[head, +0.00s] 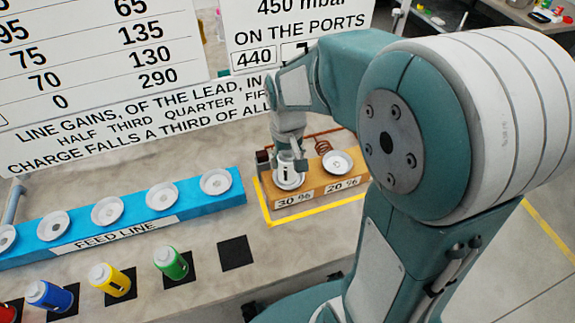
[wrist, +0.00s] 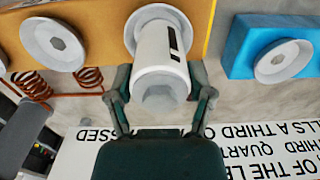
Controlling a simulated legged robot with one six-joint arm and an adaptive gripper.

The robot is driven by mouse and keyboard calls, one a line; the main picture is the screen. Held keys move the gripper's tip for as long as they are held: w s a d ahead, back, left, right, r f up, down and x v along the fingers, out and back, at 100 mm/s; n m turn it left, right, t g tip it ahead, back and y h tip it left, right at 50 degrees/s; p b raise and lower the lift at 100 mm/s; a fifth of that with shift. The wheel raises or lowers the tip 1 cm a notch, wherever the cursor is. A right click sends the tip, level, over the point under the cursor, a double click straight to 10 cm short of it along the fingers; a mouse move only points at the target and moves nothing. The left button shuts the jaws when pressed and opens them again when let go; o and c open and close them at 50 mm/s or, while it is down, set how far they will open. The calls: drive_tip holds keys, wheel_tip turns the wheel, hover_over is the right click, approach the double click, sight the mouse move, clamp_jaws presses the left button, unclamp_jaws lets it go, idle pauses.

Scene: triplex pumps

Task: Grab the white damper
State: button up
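The white damper (head: 289,168), a white cylinder with a black mark, stands on the plate labelled 30 % on the orange-brown block (head: 318,190). In the wrist view the damper (wrist: 160,62) points toward the camera, its grey end nearest. My gripper (head: 290,158) is at the damper, with one finger on each side of it. In the wrist view my gripper's fingers (wrist: 161,82) lie close along both sides. I cannot tell whether they press on it.
An empty plate (head: 338,163) labelled 20 % is beside it. The blue feed line block (head: 130,217) with empty plates lies left. Green (head: 171,263), yellow (head: 109,280) and blue (head: 49,296) dampers stand in front, near an empty black square (head: 235,253). Large sign boards (head: 100,60) stand behind.

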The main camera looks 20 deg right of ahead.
drive_tip(key=shift+f, duration=0.1)
drive_tip(key=shift+c, duration=0.5)
